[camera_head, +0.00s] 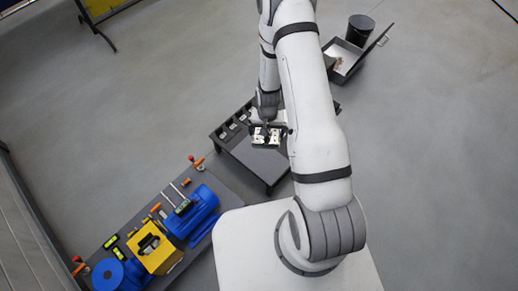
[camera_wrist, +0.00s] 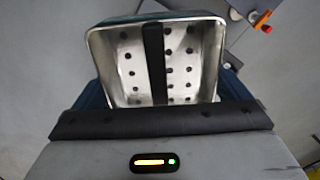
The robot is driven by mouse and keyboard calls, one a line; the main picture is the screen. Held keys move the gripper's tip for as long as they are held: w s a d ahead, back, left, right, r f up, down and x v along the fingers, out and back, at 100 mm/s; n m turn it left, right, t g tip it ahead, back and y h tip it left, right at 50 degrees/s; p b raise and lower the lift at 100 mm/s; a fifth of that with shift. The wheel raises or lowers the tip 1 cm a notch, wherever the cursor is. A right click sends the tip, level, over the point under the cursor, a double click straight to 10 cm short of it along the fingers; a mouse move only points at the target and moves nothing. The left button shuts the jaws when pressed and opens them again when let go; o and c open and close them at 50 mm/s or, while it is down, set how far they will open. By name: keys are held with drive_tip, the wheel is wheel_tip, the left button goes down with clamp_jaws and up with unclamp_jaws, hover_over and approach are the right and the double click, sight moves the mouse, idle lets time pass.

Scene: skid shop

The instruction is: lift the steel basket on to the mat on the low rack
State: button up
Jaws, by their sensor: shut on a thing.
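The steel basket (camera_head: 265,139) hangs under my gripper (camera_head: 267,127) in the head view, over the dark low rack (camera_head: 252,162). In the wrist view the basket (camera_wrist: 128,72) is a shiny open box with round holes, and it looks empty. Its dark handle (camera_wrist: 154,55) runs across the middle of the opening. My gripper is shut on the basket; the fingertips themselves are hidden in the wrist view. A plain grey patch shows on the rack top, but I cannot tell the mat apart. Whether the basket touches the rack is unclear.
Several small dark items (camera_head: 232,127) line the rack's left edge. A bench at lower left holds a blue motor (camera_head: 193,215), a yellow box (camera_head: 155,250) and tools. A black bucket (camera_head: 359,30) and a grey tray (camera_head: 345,57) stand behind at right. Open floor lies around.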

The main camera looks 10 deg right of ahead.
drive_tip(key=w+f+m+b, duration=0.3)
drive_tip(key=f+m+b, duration=0.3)
drive_tip(key=f+m, duration=0.15)
drive_tip(key=w+f+m+b, duration=0.3)
drive_tip(key=f+m+b, duration=0.35)
drive_tip(key=f, duration=0.25)
drive_tip(key=m+b, duration=1)
drive_tip(key=m, duration=0.1)
hover_over(260, 158)
wheel_tip(260, 158, down, 11)
drive_tip(key=shift+d+f+b, duration=0.15)
drive_tip(key=shift+f+b, duration=1.8)
drive_tip(key=shift+f, duration=1.55)
drive_tip(key=shift+w+f+b, duration=0.15)
drive_tip(key=shift+b, duration=0.25)
drive_tip(key=shift+f+b, duration=0.3)
drive_tip(key=shift+f+b, duration=0.3)
drive_tip(key=o, duration=0.7)
